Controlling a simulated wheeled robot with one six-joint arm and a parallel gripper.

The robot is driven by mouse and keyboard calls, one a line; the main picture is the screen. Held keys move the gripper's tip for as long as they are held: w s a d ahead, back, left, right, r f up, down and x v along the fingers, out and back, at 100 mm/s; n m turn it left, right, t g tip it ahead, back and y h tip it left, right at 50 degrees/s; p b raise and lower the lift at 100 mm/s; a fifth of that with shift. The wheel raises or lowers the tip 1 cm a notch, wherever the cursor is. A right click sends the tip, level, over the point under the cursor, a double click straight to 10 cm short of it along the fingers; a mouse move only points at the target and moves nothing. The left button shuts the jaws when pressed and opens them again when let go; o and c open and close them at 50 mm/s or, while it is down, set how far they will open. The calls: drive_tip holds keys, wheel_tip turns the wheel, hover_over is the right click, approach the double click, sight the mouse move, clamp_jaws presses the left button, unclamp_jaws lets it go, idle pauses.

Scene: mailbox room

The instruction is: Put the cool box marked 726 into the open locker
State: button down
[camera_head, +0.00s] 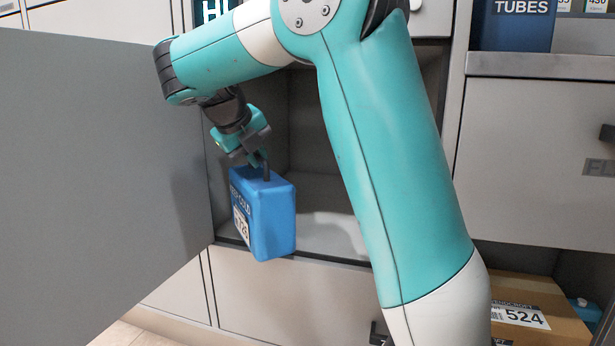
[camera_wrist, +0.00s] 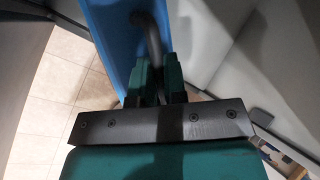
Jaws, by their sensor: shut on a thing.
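The blue cool box (camera_head: 272,215) hangs from my gripper (camera_head: 262,165) by its dark handle. Its side label reads "KEEP COLD" in part and ends in 726. My gripper is shut on the handle; the wrist view shows the fingers (camera_wrist: 158,85) around it and the box's blue top (camera_wrist: 108,30) beyond. The open locker (camera_head: 325,195) is a grey compartment right behind the box. The box is in front of the opening, near its left side and bottom edge; I cannot tell whether part of it is past the edge. My arm hides the locker's right part.
The locker's grey door (camera_head: 90,180) stands wide open at the left, close to the box. A cardboard box marked 524 (camera_head: 540,312) sits low at the right. A blue TUBES box (camera_head: 512,28) stands on the shelf at upper right. Closed lockers (camera_head: 540,160) are at the right.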

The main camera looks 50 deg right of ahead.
drive_tip(key=w+d+b, duration=0.1)
drive_tip(key=d+b, duration=0.1)
drive_tip(key=d, duration=0.6)
drive_tip(key=w+d+f+b, duration=0.1)
drive_tip(key=w+d+b, duration=0.1)
drive_tip(key=d, duration=0.6)
drive_tip(key=shift+d+f+b, duration=0.2)
drive_tip(key=shift+d+b, duration=0.15)
drive_tip(key=shift+b, duration=0.05)
drive_tip(key=shift+w, duration=0.1)
drive_tip(key=c, duration=1.2)
unclamp_jaws()
drive_tip(key=shift+f, duration=0.15)
drive_tip(key=shift+o, duration=0.2)
